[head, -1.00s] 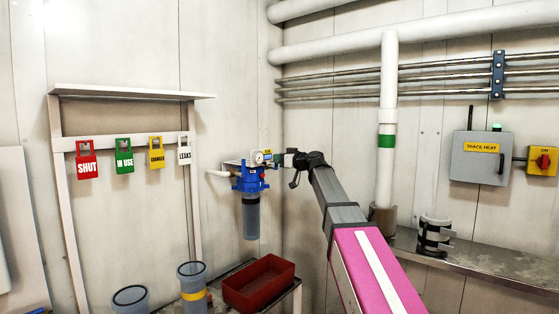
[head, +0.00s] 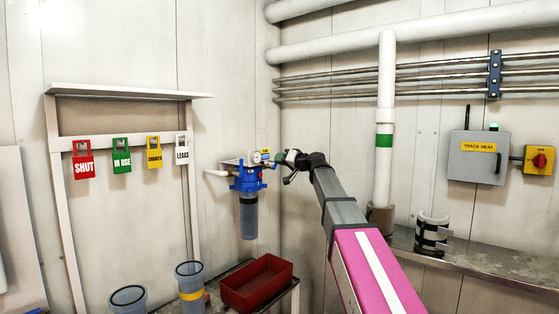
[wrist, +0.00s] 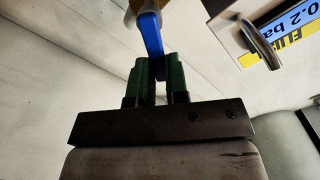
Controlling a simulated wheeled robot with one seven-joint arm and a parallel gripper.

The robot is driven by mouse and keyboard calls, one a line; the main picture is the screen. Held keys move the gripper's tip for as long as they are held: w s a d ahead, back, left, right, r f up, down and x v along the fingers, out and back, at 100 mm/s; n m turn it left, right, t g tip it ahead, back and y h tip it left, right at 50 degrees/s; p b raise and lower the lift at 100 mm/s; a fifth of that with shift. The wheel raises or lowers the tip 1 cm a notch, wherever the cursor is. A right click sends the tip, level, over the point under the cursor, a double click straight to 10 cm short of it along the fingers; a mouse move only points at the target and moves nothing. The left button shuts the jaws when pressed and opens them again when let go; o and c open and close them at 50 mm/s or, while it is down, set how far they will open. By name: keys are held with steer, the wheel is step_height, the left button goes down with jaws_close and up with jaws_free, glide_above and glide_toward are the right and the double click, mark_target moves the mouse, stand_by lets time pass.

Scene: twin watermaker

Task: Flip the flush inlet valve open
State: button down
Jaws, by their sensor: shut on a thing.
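A blue filter housing (head: 247,180) with a dark bowl below is mounted on the wall near the corner, with a round gauge (head: 257,157) on top. My gripper (head: 280,159) is just right of the gauge, level with it. In the wrist view, a flat blue lever (wrist: 149,30) hangs from a brass-coloured fitting (wrist: 133,10). The green fingers of my gripper (wrist: 152,72) are shut around the lever's lower end. The lever's far end and most of the valve body are out of the wrist view. In the head view the lever is too small to make out.
A yellow and blue label plate (wrist: 285,28) and a metal bar sit right of the lever. A red bin (head: 257,285) and clear cylinders stand below. Coloured tags hang on a frame at left. A vertical white pipe (head: 386,110) stands behind my arm.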

steer(key=shift+w+d+f+m, duration=0.25)
steer(key=shift+f+m, duration=0.35)
steer(key=shift+m, duration=1.2)
steer(key=shift+w+d+f+m, duration=0.2)
steer(key=shift+f+m, duration=0.35)
steer(key=shift+m, duration=1.25)
steer(key=shift+w+d+f+m, duration=0.2)
steer(key=shift+f+m, duration=0.4)
steer(key=shift+m, duration=1.2)
steer(key=shift+f, duration=0.1)
steer(key=c, duration=1.4)
jaws_free()
steer(key=v, duration=1)
steer(key=shift+s+d, duration=0.25)
